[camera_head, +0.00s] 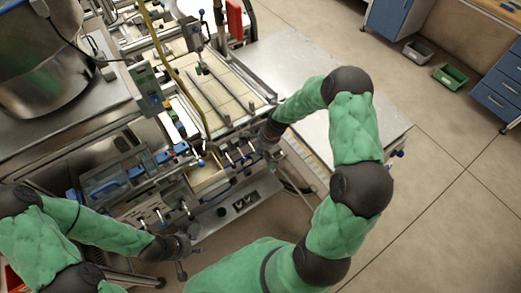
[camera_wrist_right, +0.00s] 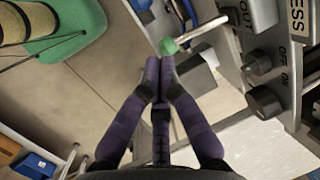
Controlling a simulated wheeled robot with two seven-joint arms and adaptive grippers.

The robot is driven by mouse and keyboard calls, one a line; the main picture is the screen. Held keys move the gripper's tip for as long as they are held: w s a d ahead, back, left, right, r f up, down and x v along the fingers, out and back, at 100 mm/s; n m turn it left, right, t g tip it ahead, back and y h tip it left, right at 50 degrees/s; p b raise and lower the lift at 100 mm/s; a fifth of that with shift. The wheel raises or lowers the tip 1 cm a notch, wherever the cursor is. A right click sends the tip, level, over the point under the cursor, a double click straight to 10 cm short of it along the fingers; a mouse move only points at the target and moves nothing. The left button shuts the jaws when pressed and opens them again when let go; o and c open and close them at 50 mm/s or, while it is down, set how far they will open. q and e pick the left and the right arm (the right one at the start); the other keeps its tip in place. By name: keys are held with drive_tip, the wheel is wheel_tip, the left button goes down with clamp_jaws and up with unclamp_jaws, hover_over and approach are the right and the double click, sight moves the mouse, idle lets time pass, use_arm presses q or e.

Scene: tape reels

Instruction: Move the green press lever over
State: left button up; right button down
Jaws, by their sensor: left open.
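The green press lever (camera_wrist_right: 169,46) shows in the right wrist view as a green knob on a metal rod. The rod runs up and right to a grey panel (camera_wrist_right: 262,62) marked "ESS", "OUT", "OFF" and "ON". My right gripper (camera_wrist_right: 160,66) has its purple fingers brought together, with the tips just below the knob. I cannot tell whether they touch it. In the head view my right gripper (camera_head: 268,136) is at the machine's front, beside several small levers (camera_head: 236,154); the green knob cannot be made out there. My left gripper (camera_head: 188,243) is open, low in front of the machine.
Two black knobs (camera_wrist_right: 264,101) sit on the panel right of the lever. In the head view, the machine (camera_head: 215,95) and a large metal drum (camera_head: 45,65) fill the left. A metal table (camera_head: 290,60) stands behind my right arm.

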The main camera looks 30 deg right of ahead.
use_arm(q)
drive_tip(key=shift+r, duration=0.1)
use_arm(e)
drive_tip(key=shift+r, duration=0.1)
use_arm(q)
drive_tip(key=shift+r+p, duration=0.45)
drive_tip(key=shift+p, duration=0.05)
use_arm(e)
drive_tip(key=shift+r, duration=0.7)
